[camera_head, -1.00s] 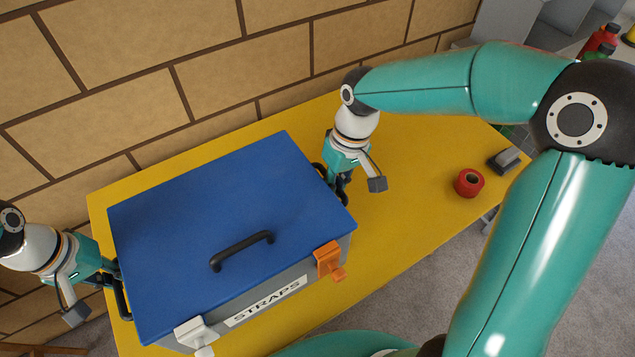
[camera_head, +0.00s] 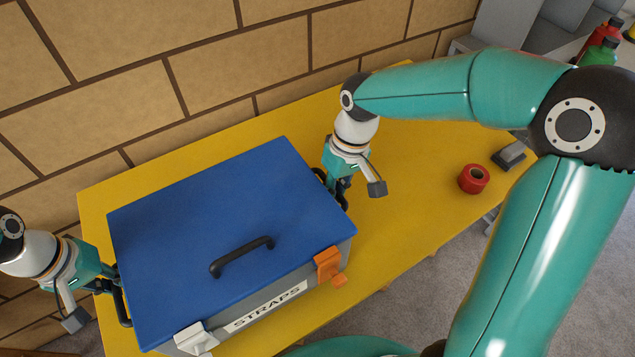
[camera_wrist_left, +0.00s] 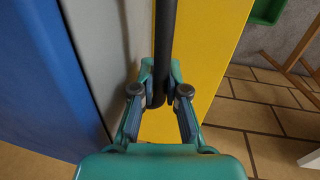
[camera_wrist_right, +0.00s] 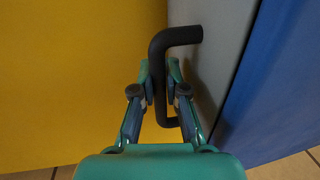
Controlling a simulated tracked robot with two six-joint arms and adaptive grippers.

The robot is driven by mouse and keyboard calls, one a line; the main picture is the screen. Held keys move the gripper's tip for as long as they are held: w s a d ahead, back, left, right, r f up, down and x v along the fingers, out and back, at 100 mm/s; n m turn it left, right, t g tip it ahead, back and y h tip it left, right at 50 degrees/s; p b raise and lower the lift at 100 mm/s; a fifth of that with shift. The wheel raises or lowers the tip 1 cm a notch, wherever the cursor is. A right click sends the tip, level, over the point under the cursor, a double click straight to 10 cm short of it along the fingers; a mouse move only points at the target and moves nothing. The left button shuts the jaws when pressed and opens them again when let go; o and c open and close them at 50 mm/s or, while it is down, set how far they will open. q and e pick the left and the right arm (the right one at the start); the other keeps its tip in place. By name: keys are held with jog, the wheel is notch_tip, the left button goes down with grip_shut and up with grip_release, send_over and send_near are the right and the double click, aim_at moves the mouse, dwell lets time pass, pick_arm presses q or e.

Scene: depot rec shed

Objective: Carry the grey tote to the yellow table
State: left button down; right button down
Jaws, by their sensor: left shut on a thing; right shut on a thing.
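The grey tote (camera_head: 268,312) has a blue lid (camera_head: 200,225) with a black handle, and a STRAPS label on its front. It is over the left part of the yellow table (camera_head: 420,215); I cannot tell whether its base touches the top. My left gripper (camera_head: 114,284) is shut on the black side handle at the tote's left, also in the left wrist view (camera_wrist_left: 160,95). My right gripper (camera_head: 338,185) is shut on the right side handle, seen in the right wrist view (camera_wrist_right: 160,92). The tote's underside is hidden.
A red tape roll (camera_head: 473,179) and a small grey block (camera_head: 510,155) are on the table's right part. A block wall (camera_head: 220,60) runs behind the table. Red and green bottles (camera_head: 600,50) stand at the far right.

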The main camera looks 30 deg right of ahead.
pick_arm(q)
jog(key=shift+a+f, duration=0.1)
jog(key=shift+f, duration=0.35)
pick_arm(e)
jog(key=shift+d+f, duration=0.15)
jog(key=shift+f, duration=0.3)
pick_arm(q)
jog(key=c, duration=1.2)
grip_release()
pick_arm(e)
jog(key=c, duration=1.2)
grip_release()
jog(key=shift+r, duration=0.1)
pick_arm(q)
jog(key=shift+r, duration=0.1)
pick_arm(e)
jog(key=shift+r, duration=0.25)
pick_arm(q)
notch_tip(320, 180, up, 8)
jog(key=a, duration=0.1)
jog(key=shift+a, duration=0.15)
pick_arm(e)
notch_tip(320, 180, up, 11)
jog(key=d, duration=0.2)
pick_arm(q)
jog(key=shift+s+f, duration=0.1)
jog(key=shift+f, duration=0.1)
pick_arm(e)
jog(key=shift+w, duration=0.1)
